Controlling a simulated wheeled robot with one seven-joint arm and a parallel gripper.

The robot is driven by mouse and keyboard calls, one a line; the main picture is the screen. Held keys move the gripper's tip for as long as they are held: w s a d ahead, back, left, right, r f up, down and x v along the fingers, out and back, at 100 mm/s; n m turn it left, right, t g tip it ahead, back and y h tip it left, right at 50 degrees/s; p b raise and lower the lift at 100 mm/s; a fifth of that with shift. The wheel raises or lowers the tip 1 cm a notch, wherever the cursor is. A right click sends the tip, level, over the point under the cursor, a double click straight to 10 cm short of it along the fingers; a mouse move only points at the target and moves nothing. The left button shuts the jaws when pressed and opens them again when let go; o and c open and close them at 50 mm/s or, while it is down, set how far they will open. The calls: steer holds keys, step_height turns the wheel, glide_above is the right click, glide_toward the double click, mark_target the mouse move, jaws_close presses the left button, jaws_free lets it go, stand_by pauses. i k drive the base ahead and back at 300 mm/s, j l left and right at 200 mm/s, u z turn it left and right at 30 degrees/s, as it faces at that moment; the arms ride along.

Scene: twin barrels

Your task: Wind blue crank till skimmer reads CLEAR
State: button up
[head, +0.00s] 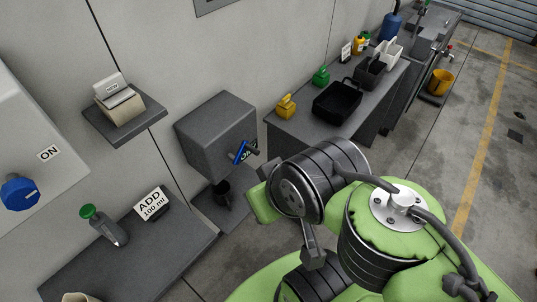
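The blue crank (241,152) sticks out from the right side of a grey wall-mounted box (217,136), which looks like the skimmer. A small label (251,151) beside the crank shows partly, with a greenish mark, too small and too covered to read. A dark cup (222,194) stands on a low shelf under the box. My green and black arm fills the lower right, and its far end is just right of and below the crank. My gripper's fingers do not show clearly, so I cannot tell whether they touch the crank.
At left are a blue knob (20,192) beside an ON label (48,153), and a shelf (120,121) with a card holder. A counter (150,262) holds a green-topped bottle (104,227) and an ADD 100 ml sign (151,203). A bench (291,128) with cans and trays stands behind.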

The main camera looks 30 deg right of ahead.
mark_target(236, 159)
steer(key=k+l+u, duration=0.1)
steer(key=k+l, duration=0.75)
steer(key=l, duration=0.1)
